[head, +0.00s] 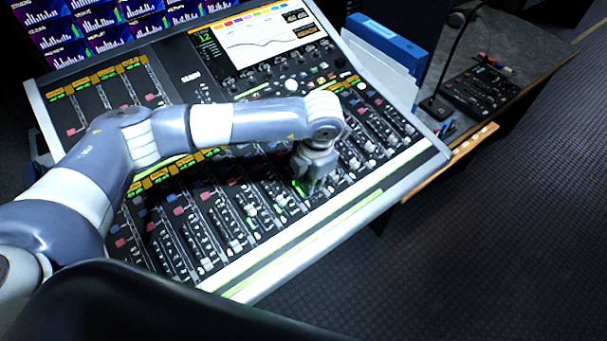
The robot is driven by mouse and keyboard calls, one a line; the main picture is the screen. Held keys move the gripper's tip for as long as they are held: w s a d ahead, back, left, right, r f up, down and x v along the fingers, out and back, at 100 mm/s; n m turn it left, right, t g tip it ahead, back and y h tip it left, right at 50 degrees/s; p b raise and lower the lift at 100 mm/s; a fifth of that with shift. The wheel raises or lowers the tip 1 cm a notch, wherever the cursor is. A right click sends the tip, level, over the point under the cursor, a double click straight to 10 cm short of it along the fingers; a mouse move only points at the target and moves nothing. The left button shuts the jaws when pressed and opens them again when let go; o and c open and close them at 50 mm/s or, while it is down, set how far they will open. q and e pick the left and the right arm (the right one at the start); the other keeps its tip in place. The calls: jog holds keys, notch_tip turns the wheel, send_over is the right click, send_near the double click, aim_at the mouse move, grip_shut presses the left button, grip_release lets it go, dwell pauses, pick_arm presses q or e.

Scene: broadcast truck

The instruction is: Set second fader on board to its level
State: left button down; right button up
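The mixing board (300,240) fills the middle of the head view, tilted, with rows of faders along its lower part. My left arm comes in from the left and reaches across the board. My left gripper (308,188) points down at the fader rows, right of the board's middle. Its fingers are small and dark, and I cannot tell whether they touch or hold a fader cap. Some fader caps (251,209) show left of the gripper, near small green lights. The arm hides part of the board's middle. I cannot tell which fader is the second. My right gripper is not in view.
A screen (258,40) showing a curve sits at the board's top. Blue and white binders (388,42) stand behind its right edge. A side desk holds a small black panel (482,90) and a gooseneck microphone (437,103). Dark carpet at the lower right is clear.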

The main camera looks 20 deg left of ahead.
pick_arm(q)
jog(key=c, duration=1.7)
grip_release()
jog(key=shift+w+a, duration=0.1)
jog(key=shift+o, duration=1.3)
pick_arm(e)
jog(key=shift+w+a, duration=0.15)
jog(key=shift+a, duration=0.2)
pick_arm(q)
jog(key=shift+r, duration=0.45)
notch_tip(320, 180, up, 11)
jog(key=s+d, duration=0.1)
jog(key=shift+d, duration=0.2)
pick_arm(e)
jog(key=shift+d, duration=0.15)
